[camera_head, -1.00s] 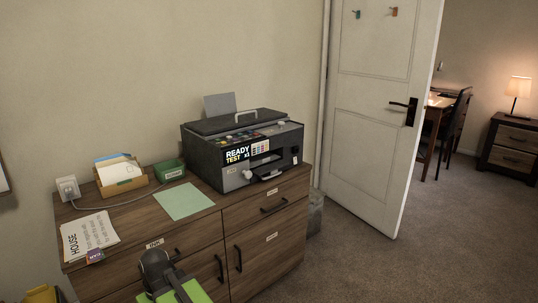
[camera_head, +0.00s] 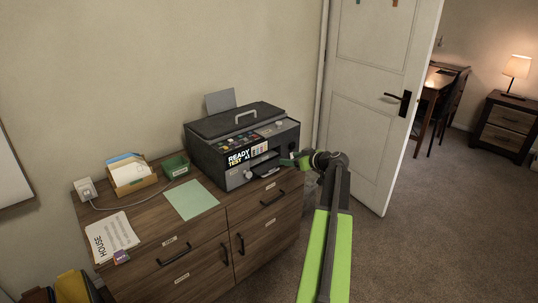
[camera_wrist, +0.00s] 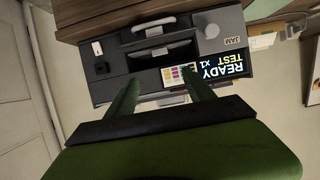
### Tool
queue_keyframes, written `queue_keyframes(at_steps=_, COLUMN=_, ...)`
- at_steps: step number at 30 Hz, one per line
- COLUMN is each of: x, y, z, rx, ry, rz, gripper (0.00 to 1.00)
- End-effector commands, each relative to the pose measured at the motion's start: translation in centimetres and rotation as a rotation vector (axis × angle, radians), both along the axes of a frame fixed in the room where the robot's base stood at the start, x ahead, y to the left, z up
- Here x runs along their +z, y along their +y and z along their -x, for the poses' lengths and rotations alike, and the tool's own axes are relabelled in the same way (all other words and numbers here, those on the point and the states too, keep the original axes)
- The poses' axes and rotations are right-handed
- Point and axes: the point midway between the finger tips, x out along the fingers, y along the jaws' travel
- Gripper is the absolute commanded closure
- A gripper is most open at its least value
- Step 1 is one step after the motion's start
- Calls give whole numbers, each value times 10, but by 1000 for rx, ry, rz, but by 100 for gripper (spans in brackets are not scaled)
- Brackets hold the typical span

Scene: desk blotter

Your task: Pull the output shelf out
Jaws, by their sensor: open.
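The dark grey printer (camera_head: 240,140) sits on the wooden cabinet, with a "READY TEST" label on its front. Its output shelf (camera_head: 265,168) is a dark piece low on the front face; in the wrist view, where the printer appears upside down, the shelf (camera_wrist: 153,29) is near the top. My gripper (camera_head: 291,162) is at the printer's front right in the head view. In the wrist view my gripper (camera_wrist: 163,92) is open, with its two green fingers apart and pointing at the printer front. Nothing is between the fingertips; whether they touch the printer cannot be told.
The wooden cabinet (camera_head: 195,247) carries a green sheet (camera_head: 191,200), a paper tray (camera_head: 130,178), a green box (camera_head: 175,165) and a "HOUSE" sheet (camera_head: 112,236) left of the printer. An open white door (camera_head: 368,120) stands behind my arm.

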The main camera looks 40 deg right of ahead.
Motion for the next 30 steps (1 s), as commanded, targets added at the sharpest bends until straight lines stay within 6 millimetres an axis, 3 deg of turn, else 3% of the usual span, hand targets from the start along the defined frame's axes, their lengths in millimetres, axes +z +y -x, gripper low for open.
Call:
queue_keyframes(at_steps=18, x=-59, y=-10, z=-133, rx=3, ry=3, rz=-1, gripper=38)
queue_keyframes(at_steps=24, x=-65, y=-11, z=-153, rx=1, ry=2, rz=-1, gripper=38)
queue_keyframes(at_steps=30, x=-65, y=-11, z=-155, rx=1, ry=2, rz=-1, gripper=38)
